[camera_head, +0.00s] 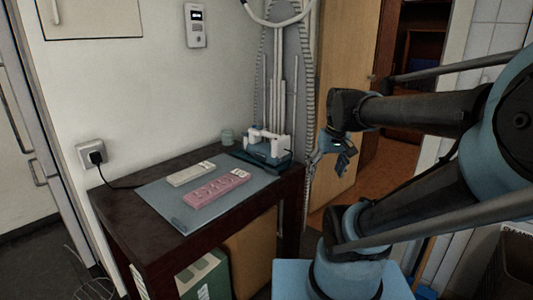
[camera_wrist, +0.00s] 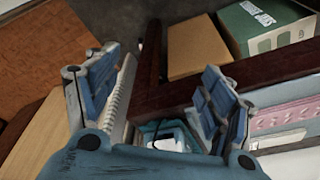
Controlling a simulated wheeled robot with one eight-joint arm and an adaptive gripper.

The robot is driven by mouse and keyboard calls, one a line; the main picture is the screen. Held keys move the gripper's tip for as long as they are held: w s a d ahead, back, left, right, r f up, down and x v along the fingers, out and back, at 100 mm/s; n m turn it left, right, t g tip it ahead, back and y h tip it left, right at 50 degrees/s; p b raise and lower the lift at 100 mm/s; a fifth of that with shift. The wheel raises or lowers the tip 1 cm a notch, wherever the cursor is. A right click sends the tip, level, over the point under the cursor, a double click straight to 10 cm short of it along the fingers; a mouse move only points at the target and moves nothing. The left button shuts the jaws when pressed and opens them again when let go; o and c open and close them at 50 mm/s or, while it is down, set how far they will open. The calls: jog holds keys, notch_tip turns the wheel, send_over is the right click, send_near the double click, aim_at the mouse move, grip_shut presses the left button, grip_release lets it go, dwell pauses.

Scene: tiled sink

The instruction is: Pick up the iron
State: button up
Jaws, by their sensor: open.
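A white and teal appliance (camera_head: 268,146), which looks like the iron, sits at the back right corner of a dark wooden table (camera_head: 130,207), on a dark teal base. My gripper (camera_head: 335,152) is open and empty. It is in the air to the right of the table, apart from the appliance. In the wrist view the two fingers of my gripper (camera_wrist: 155,85) are spread wide. A white and teal part of the appliance (camera_wrist: 172,135) shows low between them, partly hidden by the gripper body.
A blue-grey mat (camera_head: 165,205) on the table holds a pink item (camera_head: 216,188) and a pale item (camera_head: 191,174). A corded plug (camera_head: 95,157) is in the wall socket. Boxes (camera_head: 205,277) stand under the table.

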jog(key=w+a+r+n+y, duration=0.1)
jog(key=w+a+r+n, duration=0.15)
jog(key=w+r, duration=0.35)
jog(key=w+a+r+n, duration=0.1)
jog(key=w+a+r, duration=0.3)
jog(key=w, duration=0.4)
jog(key=n+y, duration=0.2)
jog(key=n, duration=0.2)
send_near(266, 135)
jog(key=w+f, duration=0.1)
jog(key=f, duration=0.1)
jog(key=w+a+f, duration=0.1)
jog(key=w+f, duration=0.1)
jog(key=shift+a+f, duration=0.15)
jog(key=shift+x, duration=3.1)
jog(key=shift+s, duration=0.15)
jog(key=shift+c, duration=0.2)
jog(key=c, duration=1.2)
